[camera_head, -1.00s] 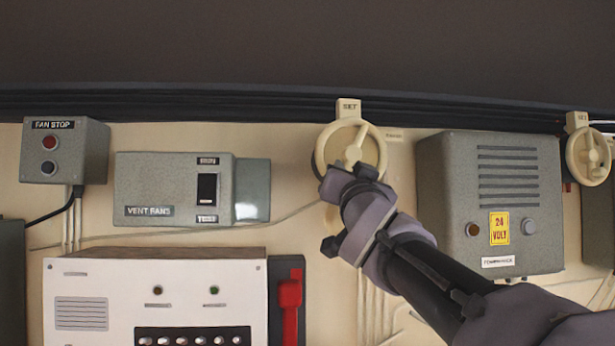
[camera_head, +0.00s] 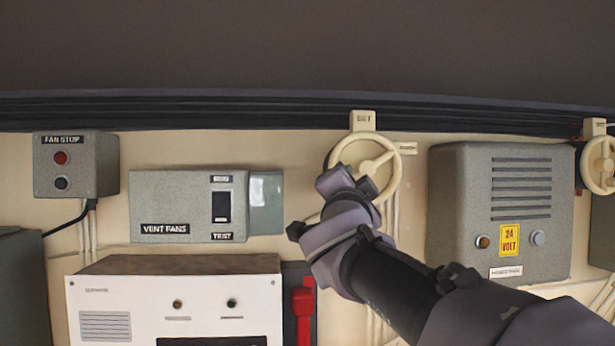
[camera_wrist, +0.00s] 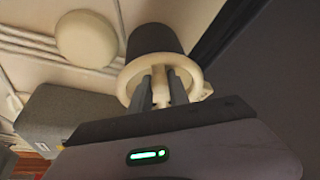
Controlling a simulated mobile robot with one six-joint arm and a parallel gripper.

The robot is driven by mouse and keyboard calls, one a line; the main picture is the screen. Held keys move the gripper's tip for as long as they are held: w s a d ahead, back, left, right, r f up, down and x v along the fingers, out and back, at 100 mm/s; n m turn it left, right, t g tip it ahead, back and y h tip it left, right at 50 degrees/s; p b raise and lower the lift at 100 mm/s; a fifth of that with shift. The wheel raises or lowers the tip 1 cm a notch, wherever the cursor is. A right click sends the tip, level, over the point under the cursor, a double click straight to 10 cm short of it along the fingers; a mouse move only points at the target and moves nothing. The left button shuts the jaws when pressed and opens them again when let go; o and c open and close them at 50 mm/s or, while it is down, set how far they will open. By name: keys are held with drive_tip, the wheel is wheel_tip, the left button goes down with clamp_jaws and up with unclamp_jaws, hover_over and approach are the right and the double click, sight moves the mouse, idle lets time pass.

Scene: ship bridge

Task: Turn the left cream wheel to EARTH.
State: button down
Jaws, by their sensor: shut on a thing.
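The left cream wheel (camera_head: 397,176) is on the cream wall panel, below a cream tab marked SET (camera_head: 363,120). A smaller cream label (camera_head: 407,148), too small to read, sits just right of its rim. One spoke points right and slightly up from the hub. My gripper (camera_head: 352,183) is at the wheel's lower left, shut on the wheel, and covers that part of the rim. In the wrist view the wheel (camera_wrist: 207,84) is a cream ring in front of a dark round body, with my fingers (camera_wrist: 163,85) closed on a cream part of it.
A grey 24 VOLT box (camera_head: 515,190) stands close right of the wheel, beside my forearm. Another cream wheel (camera_head: 598,165) is at the far right. The vent fans box (camera_head: 160,200), fan stop box (camera_head: 75,165) and red lever (camera_head: 304,305) are to the left.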

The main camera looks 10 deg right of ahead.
drive_tip(key=shift+s+r, duration=0.15)
drive_tip(key=shift+r, duration=0.3)
drive_tip(key=c, duration=1.5)
unclamp_jaws()
drive_tip(key=shift+c, duration=0.2)
drive_tip(key=shift+f, duration=0.15)
drive_tip(key=shift+w+f, duration=0.15)
drive_tip(key=shift+w, duration=0.05)
